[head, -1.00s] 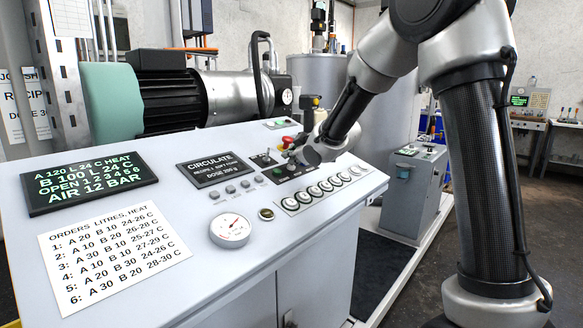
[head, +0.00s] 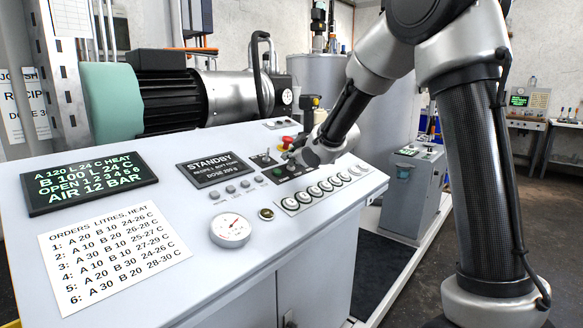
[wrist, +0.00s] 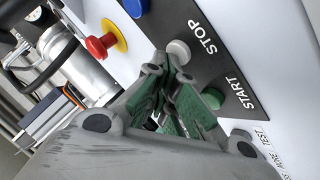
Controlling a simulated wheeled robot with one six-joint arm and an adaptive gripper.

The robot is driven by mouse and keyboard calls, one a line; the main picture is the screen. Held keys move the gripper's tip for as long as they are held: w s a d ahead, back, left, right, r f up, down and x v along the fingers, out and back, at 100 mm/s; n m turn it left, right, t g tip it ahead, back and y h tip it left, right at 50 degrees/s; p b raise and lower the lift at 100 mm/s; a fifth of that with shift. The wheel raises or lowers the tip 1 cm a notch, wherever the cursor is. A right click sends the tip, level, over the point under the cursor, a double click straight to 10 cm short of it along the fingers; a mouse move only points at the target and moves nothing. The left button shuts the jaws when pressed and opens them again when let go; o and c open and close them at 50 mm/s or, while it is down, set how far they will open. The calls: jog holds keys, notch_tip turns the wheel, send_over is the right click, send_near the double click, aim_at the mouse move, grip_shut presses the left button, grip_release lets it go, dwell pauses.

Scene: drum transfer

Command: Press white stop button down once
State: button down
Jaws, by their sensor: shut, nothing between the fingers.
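The white stop button (wrist: 179,51) shows in the wrist view on a dark plate, beside the word STOP. The tips of my gripper (wrist: 163,66) are shut and empty, right by its near edge; I cannot tell whether they touch it. The green start button (wrist: 213,98) sits on the same plate, beside the fingers. In the head view my gripper (head: 292,157) is over the dark button plate on the console (head: 165,140) and hides the stop button. The console display (head: 214,169) reads STANDBY.
A red emergency button on a yellow base (wrist: 102,45) stands up close to the plate. A row of round white buttons (head: 328,186) lies in front of my gripper. A gauge (head: 231,229) and an orders sheet (head: 114,257) are on the console's near side.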

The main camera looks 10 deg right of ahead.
aim_at(296, 175)
jog(key=shift+s+d+r, duration=0.15)
jog(key=shift+s+r, duration=0.05)
jog(key=shift+r, duration=0.6)
jog(key=shift+s+d+r, duration=0.15)
jog(key=shift+s+r, duration=0.05)
jog(key=shift+r, duration=0.6)
jog(key=shift+s+d+r, duration=0.15)
jog(key=shift+s+r, duration=0.1)
jog(key=shift+r, duration=0.5)
jog(key=shift+s+d+r, duration=0.15)
jog(key=shift+s+r, duration=0.05)
jog(key=shift+r, duration=0.6)
